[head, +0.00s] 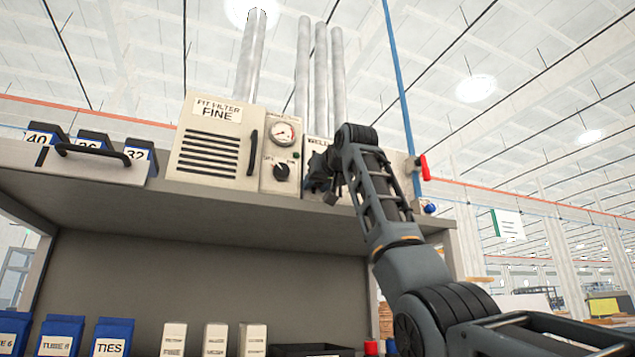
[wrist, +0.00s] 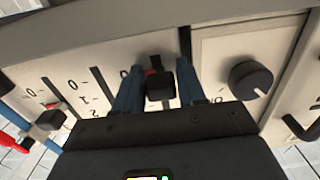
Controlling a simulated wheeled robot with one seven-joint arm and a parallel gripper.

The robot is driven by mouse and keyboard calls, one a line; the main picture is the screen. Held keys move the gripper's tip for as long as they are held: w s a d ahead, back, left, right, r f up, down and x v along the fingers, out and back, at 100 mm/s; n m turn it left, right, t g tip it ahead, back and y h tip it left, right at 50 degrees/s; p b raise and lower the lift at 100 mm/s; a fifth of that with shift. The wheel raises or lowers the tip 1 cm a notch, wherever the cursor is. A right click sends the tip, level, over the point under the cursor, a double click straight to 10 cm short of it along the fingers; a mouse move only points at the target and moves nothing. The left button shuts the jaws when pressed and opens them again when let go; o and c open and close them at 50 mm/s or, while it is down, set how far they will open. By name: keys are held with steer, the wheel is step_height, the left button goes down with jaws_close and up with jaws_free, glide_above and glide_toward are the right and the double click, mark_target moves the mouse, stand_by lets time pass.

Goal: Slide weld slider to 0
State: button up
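The panel with a partly hidden label starting "WELL" or "WELD" (head: 318,143) stands on the shelf, mostly behind my gripper in the head view. In the wrist view a black slider knob (wrist: 160,88) sits on the pale panel face (wrist: 105,62), with a red mark just behind it and scale digits beside it. My gripper (wrist: 160,70) has its two blue fingers apart, one on each side of this knob, with narrow gaps showing. My gripper also shows in the head view (head: 322,185), at the panel front. Which slider carries the weld label cannot be read.
A second black slider knob (wrist: 50,118) is at the left in the wrist view. A round dial knob (wrist: 250,80) is at the right. The filter box (head: 215,145) stands left of the panel, and a red-handled valve (head: 423,167) on a blue pipe is right.

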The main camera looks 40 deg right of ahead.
steer(key=b+v, duration=0.2)
steer(key=v, duration=0.5)
steer(key=shift+s+a+b, duration=0.15)
steer(key=shift+s+b, duration=0.15)
steer(key=shift+s, duration=0.1)
stand_by(0.5)
